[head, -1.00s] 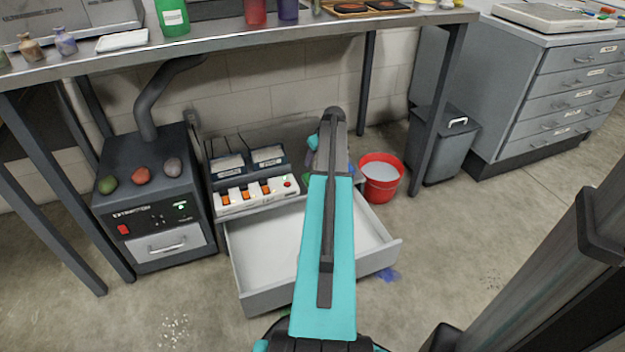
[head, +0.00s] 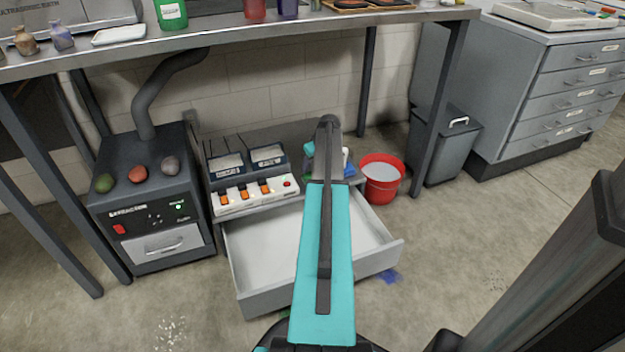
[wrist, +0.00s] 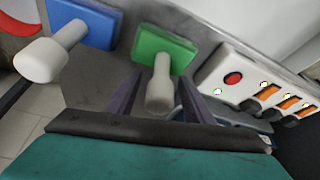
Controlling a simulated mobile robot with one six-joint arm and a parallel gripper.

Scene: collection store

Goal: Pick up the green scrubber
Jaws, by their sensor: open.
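The green scrubber (wrist: 163,47) shows in the wrist view as a green square pad with a pale, round-ended handle pointing toward me. My gripper (wrist: 159,82) is open, with one dark finger on each side of this handle. I cannot tell whether either finger touches it. A similar blue scrubber (wrist: 85,23) with a pale handle lies just left of it. In the head view my arm hides most of the green scrubber and the gripper's fingers.
A switch box (head: 254,193) with orange switches and a red button stands close beside the scrubbers. A red bucket (head: 381,178) stands to the right. An open, empty-looking drawer (head: 262,262) juts out below. The dark extraction unit (head: 150,200) is at left.

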